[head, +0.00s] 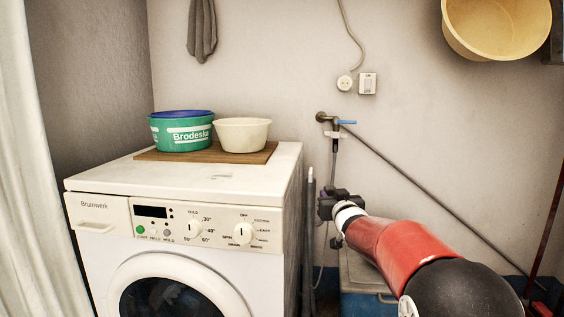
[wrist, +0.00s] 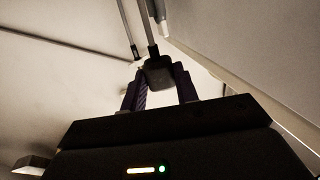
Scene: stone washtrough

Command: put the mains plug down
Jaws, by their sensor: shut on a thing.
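In the wrist view my gripper (wrist: 159,88) is shut on the mains plug (wrist: 158,71), a dark, blocky piece between the two purple fingers. A grey cord runs from the plug toward the top of that view. In the head view my gripper (head: 330,203) is beside the right side of the washing machine (head: 190,255), at about the height of its control panel. The plug cannot be told apart from the dark gripper there. I cannot see anything touching the plug from below.
A green tub (head: 182,133) and a cream bowl (head: 242,136) stand on a wooden board (head: 180,156) on the machine. A wall socket (head: 345,83) and a tap (head: 334,122) are behind. A hose slants across the right wall. A grey-lidded blue box (head: 365,303) sits low beneath my arm.

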